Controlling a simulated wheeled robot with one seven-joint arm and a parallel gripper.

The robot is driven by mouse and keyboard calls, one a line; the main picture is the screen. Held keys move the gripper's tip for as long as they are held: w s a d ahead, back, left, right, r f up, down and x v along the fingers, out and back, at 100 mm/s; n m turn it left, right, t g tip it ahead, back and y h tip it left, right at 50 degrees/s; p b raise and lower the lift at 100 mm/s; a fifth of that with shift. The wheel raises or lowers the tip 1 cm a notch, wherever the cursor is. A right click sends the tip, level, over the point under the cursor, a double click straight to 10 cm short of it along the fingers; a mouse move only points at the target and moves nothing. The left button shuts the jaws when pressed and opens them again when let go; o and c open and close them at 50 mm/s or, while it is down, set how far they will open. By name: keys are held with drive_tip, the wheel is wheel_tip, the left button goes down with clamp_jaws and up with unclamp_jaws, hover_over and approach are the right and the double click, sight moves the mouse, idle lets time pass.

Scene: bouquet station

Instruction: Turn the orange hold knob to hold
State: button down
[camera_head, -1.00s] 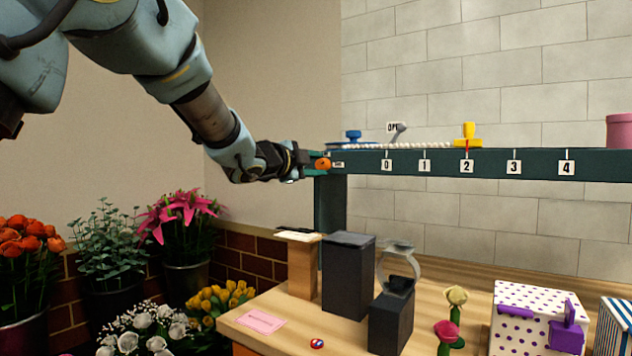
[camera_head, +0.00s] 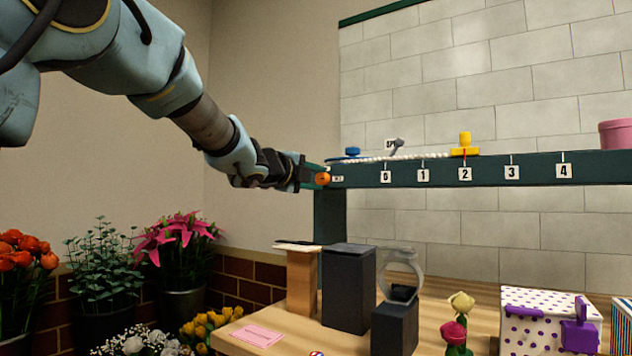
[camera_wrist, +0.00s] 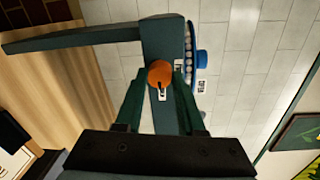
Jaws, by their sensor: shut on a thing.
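The orange hold knob (camera_head: 322,178) sits at the left end of the dark green rail (camera_head: 400,174). In the wrist view the knob (camera_wrist: 160,74) is round and lies between the tips of my two dark green fingers. My gripper (camera_head: 312,177) reaches the knob from the left and is shut on it. A small white label with dark marks (camera_wrist: 162,95) is beside the knob. The knob's exact turn position cannot be read.
The rail carries number labels 0 to 4, a blue piece (camera_head: 352,152), a grey lever (camera_head: 397,145), a yellow slider (camera_head: 465,145) and a pink container (camera_head: 616,133). Dark blocks (camera_head: 348,288) and a polka-dot box (camera_head: 550,315) stand on the wooden table below. Flowers fill the lower left.

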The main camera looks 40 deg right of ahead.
drive_tip(key=c, duration=0.5)
unclamp_jaws()
drive_tip(key=b+v, duration=0.1)
drive_tip(key=v, duration=0.9)
drive_tip(key=shift+a, duration=0.4)
